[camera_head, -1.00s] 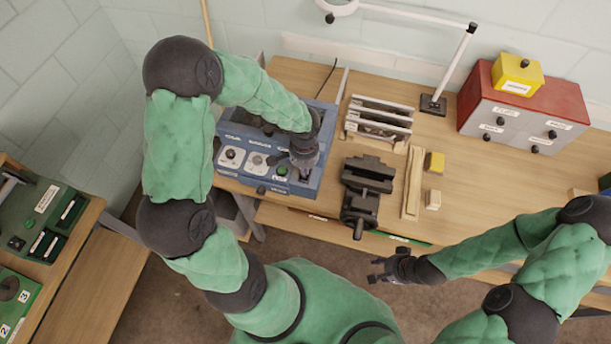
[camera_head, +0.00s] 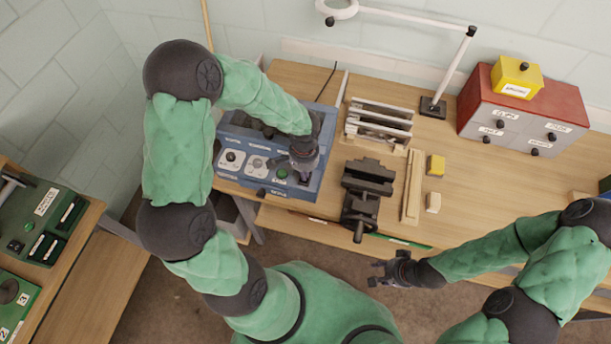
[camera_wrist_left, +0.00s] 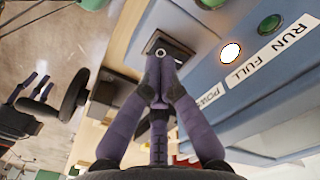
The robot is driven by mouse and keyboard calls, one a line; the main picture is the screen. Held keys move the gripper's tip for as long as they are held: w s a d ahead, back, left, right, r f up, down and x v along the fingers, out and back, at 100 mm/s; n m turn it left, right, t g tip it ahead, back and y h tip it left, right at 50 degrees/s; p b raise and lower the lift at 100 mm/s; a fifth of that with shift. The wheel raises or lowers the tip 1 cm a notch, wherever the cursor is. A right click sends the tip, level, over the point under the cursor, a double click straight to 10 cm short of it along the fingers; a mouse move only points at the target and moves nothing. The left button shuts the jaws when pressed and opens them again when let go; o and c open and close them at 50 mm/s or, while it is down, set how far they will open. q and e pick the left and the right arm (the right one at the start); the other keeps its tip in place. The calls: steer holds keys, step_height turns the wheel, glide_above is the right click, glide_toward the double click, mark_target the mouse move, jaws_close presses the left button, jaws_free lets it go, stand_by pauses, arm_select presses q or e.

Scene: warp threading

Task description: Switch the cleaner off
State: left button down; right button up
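The cleaner (camera_head: 232,176) is a blue box-shaped machine on the left part of the bench, with white dials and a green button (camera_head: 282,173) on its front panel. My left gripper (camera_head: 304,176) is at the panel's right end. In the left wrist view its fingertips (camera_wrist_left: 161,62) are together in front of a dark square switch plate (camera_wrist_left: 150,47), with a small round tip showing between them. I cannot tell whether they touch it. Beside it are a lit white lamp (camera_wrist_left: 231,53) and labels reading "RUN", "FULL" and "POWER". My right gripper (camera_head: 385,272) is open and empty in front of the bench.
A dark vise (camera_head: 366,187) and a rack of pale bars (camera_head: 378,122) stand right of the cleaner. Yellow and cream blocks (camera_head: 435,165) lie further right. A red-topped drawer cabinet (camera_head: 522,115) and a lamp stand (camera_head: 433,107) are at the back.

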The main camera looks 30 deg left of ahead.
arm_select(q)
steer(key=shift+f+b, duration=1.1)
steer(key=shift+f, duration=0.05)
stand_by(1.0)
steer(key=shift+r, duration=0.15)
steer(key=shift+r+p, duration=2.6)
steer(key=shift+r, duration=0.85)
steer(key=shift+f, duration=0.1)
